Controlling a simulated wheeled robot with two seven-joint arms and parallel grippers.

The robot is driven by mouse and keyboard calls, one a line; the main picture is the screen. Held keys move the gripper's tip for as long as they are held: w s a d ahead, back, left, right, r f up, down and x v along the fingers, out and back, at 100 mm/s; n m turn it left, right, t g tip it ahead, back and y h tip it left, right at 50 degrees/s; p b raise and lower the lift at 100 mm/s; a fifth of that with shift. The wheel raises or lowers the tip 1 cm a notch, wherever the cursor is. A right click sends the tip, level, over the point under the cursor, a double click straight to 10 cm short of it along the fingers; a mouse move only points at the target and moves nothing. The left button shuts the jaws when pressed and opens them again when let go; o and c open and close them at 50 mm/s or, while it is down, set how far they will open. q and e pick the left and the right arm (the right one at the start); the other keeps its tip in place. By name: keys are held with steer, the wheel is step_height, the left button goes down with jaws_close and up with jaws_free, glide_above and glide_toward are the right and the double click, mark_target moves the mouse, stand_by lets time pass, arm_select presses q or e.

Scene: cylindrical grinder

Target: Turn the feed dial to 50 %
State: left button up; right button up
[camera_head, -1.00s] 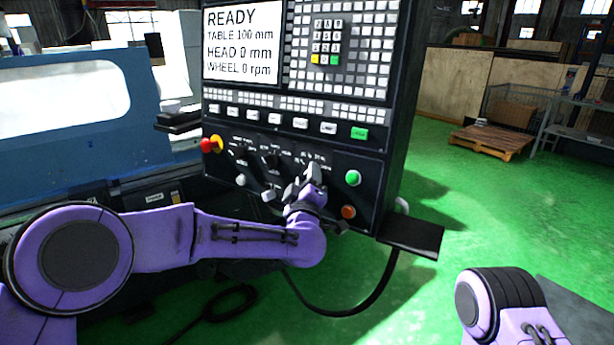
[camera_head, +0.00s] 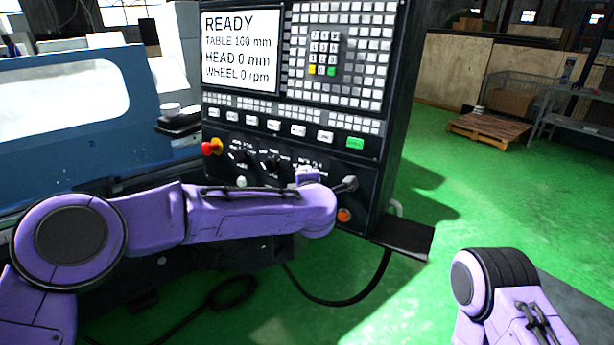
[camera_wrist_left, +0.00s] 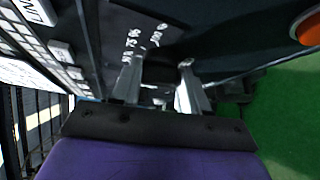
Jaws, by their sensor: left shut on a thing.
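The feed dial (camera_wrist_left: 160,68) is a dark knob on the black control panel (camera_wrist_left: 225,35), seen in the left wrist view with white scale marks beside it, among them 75 and 100. My left gripper (camera_wrist_left: 168,82) has its two grey fingers on either side of the knob and is shut on it. I cannot read where the dial points. My right gripper is outside the views; only my right arm shows at lower right.
The screen (camera_head: 240,47) reads READY, TABLE 100 mm, HEAD 0 mm, WHEEL 0 rpm. A red knob (camera_head: 208,148), other dials (camera_head: 270,162) and an orange button (camera_head: 344,215) are near my left arm. A small shelf (camera_head: 403,236) juts out at the panel's lower right.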

arm_select(q)
steer(key=shift+r+n+g, duration=0.1)
steer(key=shift+n+g, duration=0.2)
steer(key=shift+n, duration=0.1)
steer(key=shift+p, duration=0.35)
steer(key=o, duration=1)
steer(key=shift+o, duration=0.2)
steer(key=b+v, duration=0.4)
steer(key=v, duration=0.6)
steer(key=shift+s, duration=0.2)
steer(key=shift+a+r, duration=0.1)
steer(key=shift+r, duration=0.05)
